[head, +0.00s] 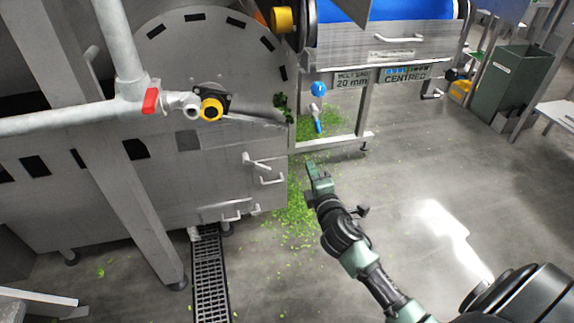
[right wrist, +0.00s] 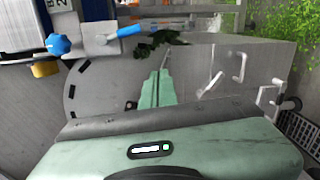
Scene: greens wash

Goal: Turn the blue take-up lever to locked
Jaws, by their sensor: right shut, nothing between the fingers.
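The blue take-up lever (head: 318,126) hangs from a small metal mount under the belt frame in the head view, its handle pointing nearly straight down. In the right wrist view the lever (right wrist: 130,30) shows at the top, sticking out to the right of a metal block. A round blue knob (head: 319,88) sits just above the lever, and it also shows in the right wrist view (right wrist: 59,44). My right gripper (head: 312,165) is shut and empty, below the lever in the picture and apart from it. My left gripper is not in view.
A steel washer housing (head: 215,160) with white handles stands left of the gripper. Signs reading "BELT SAG 20 mm" (head: 352,79) and "CENTRED" (head: 405,73) hang on the frame. Green leaf scraps (head: 295,210) litter the floor. A green bin (head: 510,85) stands right; the floor between is open.

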